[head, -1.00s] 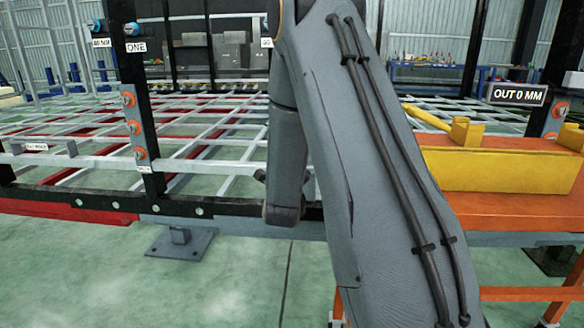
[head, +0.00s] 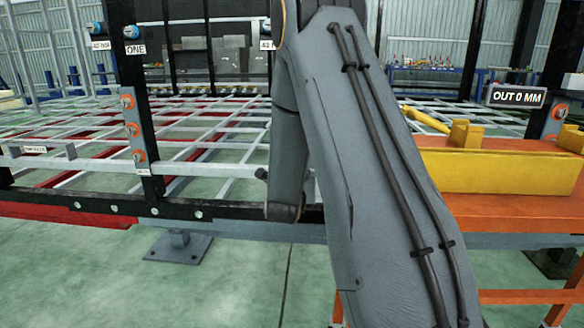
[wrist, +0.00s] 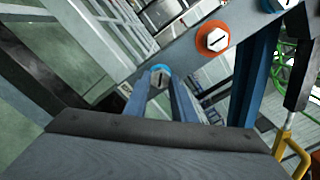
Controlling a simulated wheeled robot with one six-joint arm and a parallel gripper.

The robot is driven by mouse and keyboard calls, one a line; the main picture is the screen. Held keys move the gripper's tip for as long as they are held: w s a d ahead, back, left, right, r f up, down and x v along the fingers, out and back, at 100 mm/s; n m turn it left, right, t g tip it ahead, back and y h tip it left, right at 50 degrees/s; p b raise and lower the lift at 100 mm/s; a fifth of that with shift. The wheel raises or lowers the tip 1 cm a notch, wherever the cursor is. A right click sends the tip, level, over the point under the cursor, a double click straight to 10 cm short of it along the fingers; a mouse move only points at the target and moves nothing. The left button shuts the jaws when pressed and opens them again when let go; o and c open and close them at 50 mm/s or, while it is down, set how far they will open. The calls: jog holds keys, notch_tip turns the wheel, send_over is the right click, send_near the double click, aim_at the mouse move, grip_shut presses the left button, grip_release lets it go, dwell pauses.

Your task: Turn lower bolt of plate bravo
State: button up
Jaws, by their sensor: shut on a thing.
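In the wrist view a grey plate (wrist: 186,57) runs slantwise, with three slotted bolts in a row. The bolt at the plate's near end has a blue collar (wrist: 160,74). My gripper (wrist: 160,84) is shut at this end bolt; its body fills the bottom of the picture. The exact finger contact is hard to make out. In the head view my arm hides the gripper and this bolt. I cannot read this plate's name.
In the head view a post at left carries another plate (head: 130,130) with orange-collared bolts. An "OUT 0 MM" display (head: 515,96) stands at right, above an orange bench with a yellow block (head: 490,171). A chassis grid lies behind my arm.

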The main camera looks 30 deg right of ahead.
jog(key=shift+n, duration=0.3)
jog(key=m+p, duration=0.4)
jog(key=m, duration=0.8)
jog(key=m+p, duration=0.5)
jog(key=m, duration=0.7)
jog(key=m+p, duration=0.5)
jog(key=m, duration=0.7)
jog(key=shift+w+r, duration=0.1)
jog(key=shift+r, duration=0.15)
